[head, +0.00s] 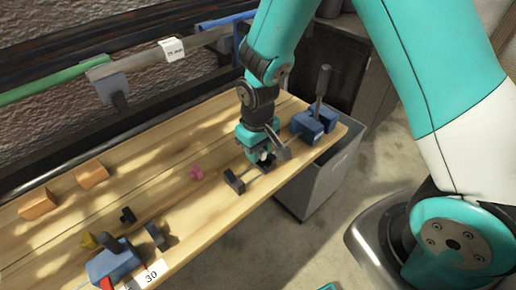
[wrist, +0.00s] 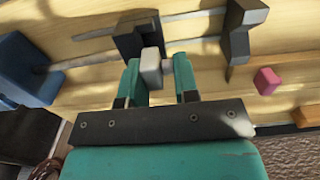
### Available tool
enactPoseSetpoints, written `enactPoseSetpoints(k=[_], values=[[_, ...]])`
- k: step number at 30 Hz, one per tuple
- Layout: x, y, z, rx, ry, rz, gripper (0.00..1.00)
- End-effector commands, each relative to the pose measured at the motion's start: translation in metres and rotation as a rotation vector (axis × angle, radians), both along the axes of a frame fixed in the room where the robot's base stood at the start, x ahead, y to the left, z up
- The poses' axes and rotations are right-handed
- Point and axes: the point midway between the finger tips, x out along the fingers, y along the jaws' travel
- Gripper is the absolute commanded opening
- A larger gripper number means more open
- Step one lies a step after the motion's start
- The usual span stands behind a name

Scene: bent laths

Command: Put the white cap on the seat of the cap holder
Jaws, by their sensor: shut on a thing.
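The white cap (wrist: 151,68) is between the two teal fingers of my gripper (wrist: 158,82) in the wrist view. My gripper (head: 260,157) is shut on it, low over the right part of the bench in the head view, where the cap is mostly hidden. Just beyond the cap in the wrist view stands a dark upright block (wrist: 140,36), and a second dark post (wrist: 238,35) stands to its right with a grey bar between. The second post also shows in the head view (head: 235,181). I cannot tell which part is the holder's seat, or whether the cap touches it.
A blue block with an upright handle (head: 315,122) stands on the bench to the right. A pink piece (head: 197,172) lies left of the gripper. Orange blocks (head: 92,174), a black piece (head: 127,215) and another blue block (head: 113,262) are further left. A grey bin (head: 320,185) stands beside the bench.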

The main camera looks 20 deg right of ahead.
Motion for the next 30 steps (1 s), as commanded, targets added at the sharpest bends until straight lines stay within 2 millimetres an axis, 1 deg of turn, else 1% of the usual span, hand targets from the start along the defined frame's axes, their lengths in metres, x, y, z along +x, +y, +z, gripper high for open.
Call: enactPoseSetpoints(k=[4, 8, 9, 11, 12, 23, 26, 27, 28, 30], values=[[0.0, 0.0, -0.006, 0.0, 0.0, 0.0, 0.03], [0.0, 0.0, -0.007, 0.0, 0.0, 0.001, 0.03], [0.0, 0.0, -0.007, 0.0, 0.001, 0.001, 0.35], [0.0, 0.0, -0.007, 0.0, 0.001, 0.0, 0.49], [0.0, 0.0, -0.007, -0.002, 0.002, 0.0, 0.54], [-0.001, -0.004, -0.008, -0.006, 0.003, -0.005, 0.54], [-0.001, -0.004, 0.002, -0.006, 0.003, -0.005, 0.54], [-0.001, -0.003, 0.009, -0.006, 0.003, -0.004, 0.54], [0.0, -0.003, 0.01, -0.004, 0.001, -0.003, 0.54], [0.001, -0.002, 0.023, -0.002, -0.004, -0.002, 0.54]])
